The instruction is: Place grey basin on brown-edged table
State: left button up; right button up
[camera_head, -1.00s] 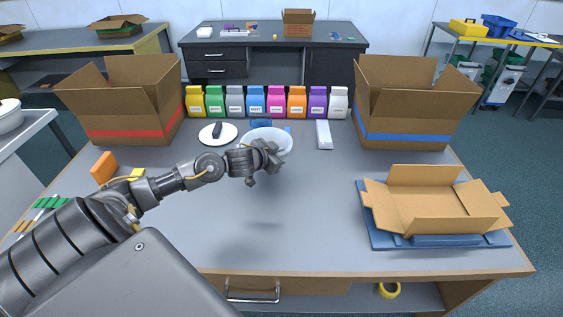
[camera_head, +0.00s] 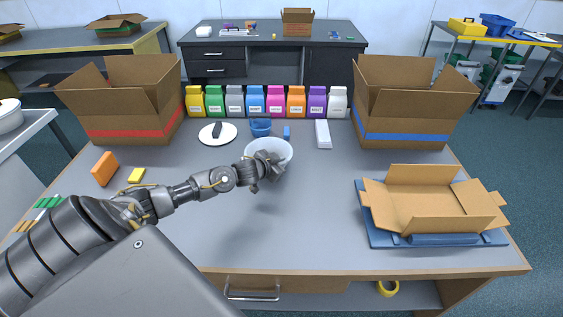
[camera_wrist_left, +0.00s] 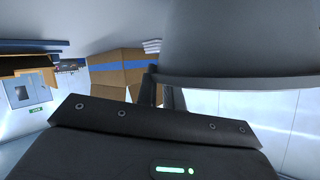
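The grey basin (camera_head: 282,152), a pale round bowl, is over the middle of the brown-edged table (camera_head: 320,225), in front of the row of bags. My left gripper (camera_head: 268,165) is at its near side and appears shut on its rim. In the left wrist view the basin's wall (camera_wrist_left: 235,40) fills the upper right, with its rim at the fingers (camera_wrist_left: 162,92). The fingers partly hide the near wall in the head view. I cannot tell whether the basin's base touches the table. My right gripper is not in view.
A blue bowl (camera_head: 260,127), a white plate (camera_head: 228,137) and a white box (camera_head: 323,134) stand behind the basin. Open cartons stand at back left (camera_head: 130,115) and back right (camera_head: 405,115). A low open box (camera_head: 435,225) lies at right. The table's front middle is clear.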

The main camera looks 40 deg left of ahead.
pick_arm(q)
jog(key=o, duration=0.4)
jog(key=v, duration=1.2)
jog(key=shift+b, duration=0.4)
jog(key=shift+w, duration=0.1)
